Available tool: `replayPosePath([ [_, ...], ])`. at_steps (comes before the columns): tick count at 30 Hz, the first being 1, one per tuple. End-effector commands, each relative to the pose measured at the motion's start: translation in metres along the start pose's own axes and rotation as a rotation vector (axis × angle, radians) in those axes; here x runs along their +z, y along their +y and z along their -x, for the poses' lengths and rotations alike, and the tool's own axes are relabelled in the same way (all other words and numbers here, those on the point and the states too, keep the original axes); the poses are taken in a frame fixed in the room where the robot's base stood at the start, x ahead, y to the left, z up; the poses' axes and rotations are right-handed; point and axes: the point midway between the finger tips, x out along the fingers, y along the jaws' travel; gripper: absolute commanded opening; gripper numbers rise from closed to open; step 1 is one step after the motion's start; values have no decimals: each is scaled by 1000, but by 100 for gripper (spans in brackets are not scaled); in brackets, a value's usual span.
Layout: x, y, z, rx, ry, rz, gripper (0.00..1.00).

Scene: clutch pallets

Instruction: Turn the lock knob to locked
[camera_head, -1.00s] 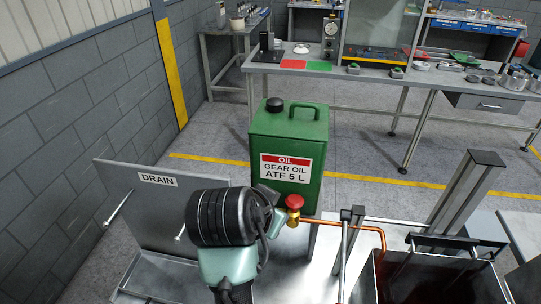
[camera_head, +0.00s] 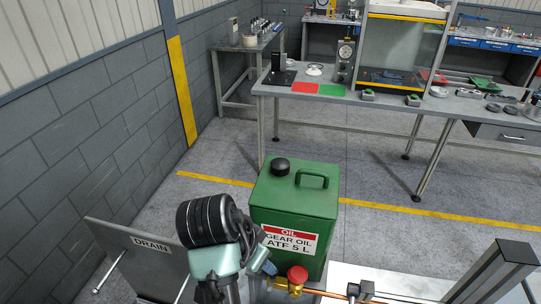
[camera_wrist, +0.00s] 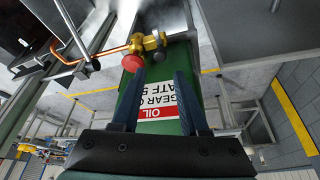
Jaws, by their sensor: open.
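No knob marked as a lock knob can be made out. A red knob (camera_head: 297,273) on a brass valve stands in front of the green gear oil can (camera_head: 295,207). In the head view my gripper (camera_head: 264,258) is partly hidden by my wrist, near the can's lower left.
A grey DRAIN panel (camera_head: 150,246) stands at the left. A metal post (camera_head: 500,268) rises at the lower right. A workbench (camera_head: 430,107) with a press and small parts stands at the back. Open floor lies between the can and the bench.

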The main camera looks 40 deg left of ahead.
Motion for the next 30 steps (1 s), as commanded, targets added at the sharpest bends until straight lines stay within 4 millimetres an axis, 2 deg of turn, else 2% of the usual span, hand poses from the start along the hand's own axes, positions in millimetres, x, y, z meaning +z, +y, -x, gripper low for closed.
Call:
replayPosePath([
  [1, 2, 0, -14, 0, 1, 0, 44],
  [4, 1, 1, -24, 3, -3, -2, 44],
  [9, 0, 1, -56, 3, -5, 0, 44],
  [15, 0, 0, -82, 1, -1, 1, 44],
  [20, 0, 0, -91, 0, 0, 1, 44],
  [27, 0, 0, -92, -1, 1, 1, 44],
  [28, 0, 0, -92, -1, 1, 1, 42],
  [30, 0, 0, -91, -1, 1, 1, 30],
])
